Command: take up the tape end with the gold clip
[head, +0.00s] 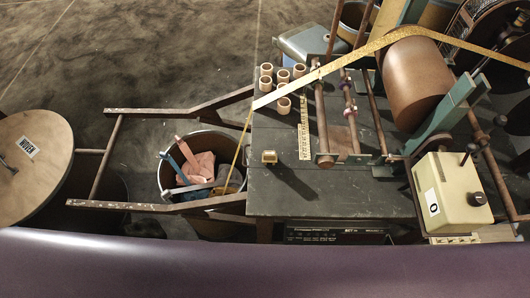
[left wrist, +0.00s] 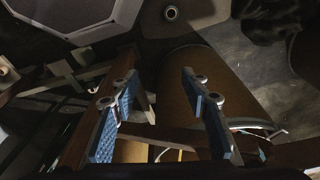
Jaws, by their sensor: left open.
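A long gold tape (head: 335,66) comes from the right, passes over the brown roller (head: 416,82) and runs down-left to the dark table (head: 335,197). A thin strand drops from there along the table's left edge towards the bin (head: 165,178); its lower end is hard to make out. My right gripper is not in view.
The bin holds pink cloth (head: 196,167) and a blue-handled thing. A wooden frame (head: 165,112) juts left from the table around the bin. Several small rings (head: 284,105) stand by the tape. A cream box (head: 450,192) with a knob is at right.

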